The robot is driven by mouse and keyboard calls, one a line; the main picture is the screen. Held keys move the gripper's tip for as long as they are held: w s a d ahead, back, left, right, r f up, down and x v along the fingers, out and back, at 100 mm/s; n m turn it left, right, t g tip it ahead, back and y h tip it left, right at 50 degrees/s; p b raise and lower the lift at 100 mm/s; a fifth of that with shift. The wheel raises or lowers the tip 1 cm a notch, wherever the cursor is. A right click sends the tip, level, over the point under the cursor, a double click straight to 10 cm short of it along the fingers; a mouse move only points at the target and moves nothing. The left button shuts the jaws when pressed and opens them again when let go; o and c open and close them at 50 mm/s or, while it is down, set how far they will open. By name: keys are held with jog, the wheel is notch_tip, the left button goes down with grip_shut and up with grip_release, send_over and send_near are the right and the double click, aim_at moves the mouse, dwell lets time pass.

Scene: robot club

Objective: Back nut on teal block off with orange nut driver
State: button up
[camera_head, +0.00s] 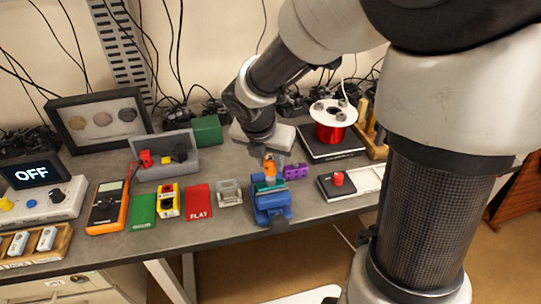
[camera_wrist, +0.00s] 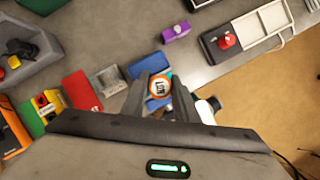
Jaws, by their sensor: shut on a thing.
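My gripper (camera_wrist: 160,97) is shut on the orange nut driver (camera_wrist: 159,85), whose round labelled end faces the wrist camera between the fingers. In the head view the orange nut driver (camera_head: 269,168) stands about upright over the teal block (camera_head: 268,186). The teal block sits in the jaws of a blue vise (camera_head: 269,207) near the table's front edge; the vise also shows in the wrist view (camera_wrist: 148,66). The nut and the driver's lower tip are hidden, so I cannot tell whether they touch.
A purple block (camera_head: 296,171) lies right of the vise, and a small clear-grey tray (camera_head: 229,192) stands left of it. A red "FLAT" mat (camera_head: 199,202) lies farther left. A black box with a red knob (camera_head: 337,180) is at right. A grey bin (camera_head: 165,158) stands behind.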

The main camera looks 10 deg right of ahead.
jog(key=shift+r+n+t+y+p, duration=0.15)
jog(key=shift+n+y+p, duration=0.35)
jog(key=shift+n+p, duration=1.15)
jog(key=shift+f+n+t+y+p, duration=0.15)
jog(key=shift+n+y+p, duration=0.35)
jog(key=shift+n+p, duration=1.1)
jog(key=shift+d+r+m+p, duration=0.1)
jog(key=shift+m+p, duration=0.15)
jog(key=shift+p, duration=0.45)
jog(key=shift+s+y, duration=0.1)
jog(key=shift+y, duration=0.2)
jog(key=shift+n, duration=0.7)
jog(key=shift+n+y, duration=0.7)
jog(key=shift+n, duration=0.9)
jog(key=o, duration=1.1)
